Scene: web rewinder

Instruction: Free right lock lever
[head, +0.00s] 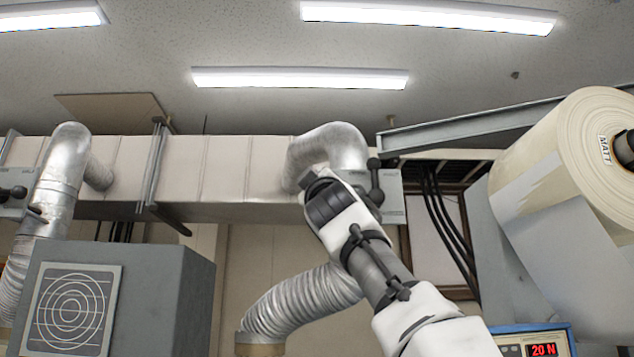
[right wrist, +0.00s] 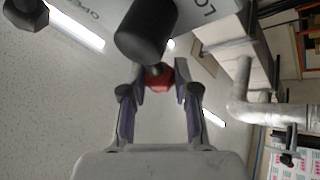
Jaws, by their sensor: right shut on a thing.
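The right lock lever (head: 375,181) shows in the head view as black rounded parts on a grey plate (head: 393,205) at the duct. My right arm reaches up to it from below, and its wrist hides the gripper there. In the right wrist view, my right gripper (right wrist: 160,80) has its two fingers on either side of a small red end piece (right wrist: 160,77), shut on the lever. A thick dark cylinder (right wrist: 145,32) of the lever stands just beyond the fingertips. My left gripper is in neither view.
A silver elbow pipe (head: 335,145) runs close behind my right wrist, with a flexible hose (head: 300,305) below. A large paper roll (head: 560,150) is at the right. A similar black lever (head: 14,193) sits at the far left. A grey box (head: 170,290) stands lower left.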

